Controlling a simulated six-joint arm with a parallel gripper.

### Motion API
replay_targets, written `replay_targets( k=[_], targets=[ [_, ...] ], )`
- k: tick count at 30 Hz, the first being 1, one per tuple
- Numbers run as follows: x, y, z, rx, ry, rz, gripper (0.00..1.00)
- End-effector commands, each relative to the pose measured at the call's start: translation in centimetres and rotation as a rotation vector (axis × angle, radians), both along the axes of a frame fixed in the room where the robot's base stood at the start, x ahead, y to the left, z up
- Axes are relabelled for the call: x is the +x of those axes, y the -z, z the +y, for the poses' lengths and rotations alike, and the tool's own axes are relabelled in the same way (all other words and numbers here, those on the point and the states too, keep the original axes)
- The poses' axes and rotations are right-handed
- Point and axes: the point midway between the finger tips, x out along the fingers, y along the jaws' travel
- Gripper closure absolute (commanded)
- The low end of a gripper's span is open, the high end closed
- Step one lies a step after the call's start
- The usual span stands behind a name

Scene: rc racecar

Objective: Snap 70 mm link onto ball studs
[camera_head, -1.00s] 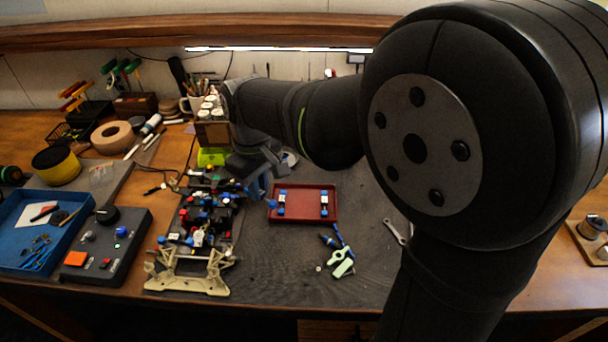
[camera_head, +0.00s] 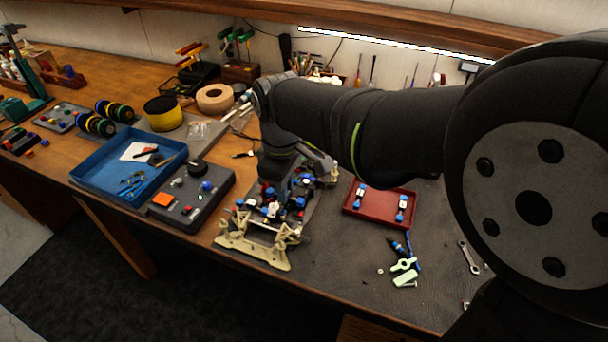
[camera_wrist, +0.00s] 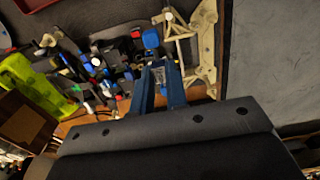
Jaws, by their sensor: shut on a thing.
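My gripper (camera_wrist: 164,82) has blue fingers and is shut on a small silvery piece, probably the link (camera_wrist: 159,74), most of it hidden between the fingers. A blue block (camera_wrist: 150,38) shows just beyond the fingertips; I cannot tell whether it is the link's end. The fingers are over the front of the car chassis (camera_wrist: 112,58), beside its cream frame (camera_wrist: 205,45). In the head view the wrist covers much of the chassis (camera_head: 268,208), and the cream frame (camera_head: 255,246) shows in front. The ball studs cannot be made out. Two blue-ended links (camera_head: 361,197) (camera_head: 402,208) lie in the red tray (camera_head: 380,215).
A grey control box (camera_head: 185,212) and a blue tray (camera_head: 105,178) stand left of the chassis. Pale green pieces (camera_head: 404,272) and a wrench (camera_head: 469,258) lie on the mat at right.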

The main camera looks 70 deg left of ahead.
Motion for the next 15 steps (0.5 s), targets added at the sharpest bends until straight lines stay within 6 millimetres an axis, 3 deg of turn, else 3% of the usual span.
replay_targets(
  k=[15],
  targets=[
    [0.0, 4.4, 0.0, -0.001, 0.001, 0.0, 1.0]
  ],
)
